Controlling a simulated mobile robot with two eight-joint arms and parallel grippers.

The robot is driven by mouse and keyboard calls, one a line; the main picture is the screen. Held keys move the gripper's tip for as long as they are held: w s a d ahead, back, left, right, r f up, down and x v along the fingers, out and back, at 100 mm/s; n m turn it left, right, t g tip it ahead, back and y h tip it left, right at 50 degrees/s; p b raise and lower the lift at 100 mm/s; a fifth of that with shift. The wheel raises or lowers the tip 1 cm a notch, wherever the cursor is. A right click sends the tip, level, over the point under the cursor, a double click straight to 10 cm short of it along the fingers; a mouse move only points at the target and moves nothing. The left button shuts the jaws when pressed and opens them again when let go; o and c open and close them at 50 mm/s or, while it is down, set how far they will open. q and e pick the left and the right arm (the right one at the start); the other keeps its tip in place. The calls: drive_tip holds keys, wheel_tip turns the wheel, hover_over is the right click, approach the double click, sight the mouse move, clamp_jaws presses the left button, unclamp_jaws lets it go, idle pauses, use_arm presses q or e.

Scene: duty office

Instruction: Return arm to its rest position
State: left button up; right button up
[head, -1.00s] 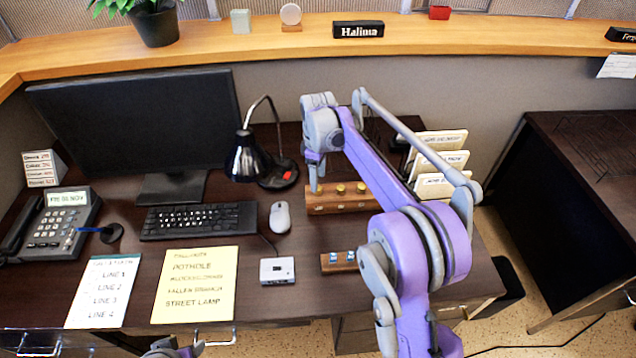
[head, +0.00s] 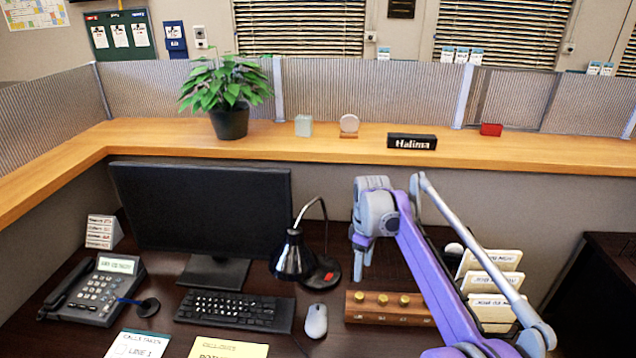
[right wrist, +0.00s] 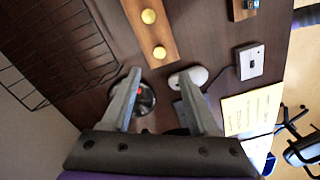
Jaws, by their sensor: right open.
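My right arm (head: 428,255) reaches in from the lower right over the desk. Its gripper (head: 361,272) points down, open and empty, just above the left end of a wooden block (head: 415,318) with brass knobs. In the right wrist view the two fingers of the right gripper (right wrist: 159,73) are spread apart with nothing between them. That view also shows the block (right wrist: 150,37) beyond the fingers, apart from them. My left gripper is not in view.
A black desk lamp (head: 294,258) stands close left of the gripper. The monitor (head: 205,215), keyboard (head: 235,309), mouse (head: 316,320) and phone (head: 98,290) are further left. A card rack (head: 490,283) is right, beside my arm. A wooden ledge (head: 330,146) runs behind.

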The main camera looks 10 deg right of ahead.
drive_tip(key=s+a+r+m+t+p, duration=0.1)
drive_tip(key=s+r+m, duration=0.2)
drive_tip(key=s, duration=0.5)
drive_tip(key=s+a+r+m+t+p, duration=0.1)
drive_tip(key=s+r+m+t+p, duration=0.1)
drive_tip(key=s, duration=0.6)
drive_tip(key=s+f+m+t+p, duration=0.1)
drive_tip(key=s+f+m, duration=0.1)
drive_tip(key=s, duration=0.6)
drive_tip(key=s+f+m+t+p, duration=0.1)
drive_tip(key=s+f+m, duration=0.2)
drive_tip(key=s, duration=0.5)
drive_tip(key=shift+a+f, duration=0.45)
drive_tip(key=shift+f, duration=0.45)
drive_tip(key=shift+s, duration=0.1)
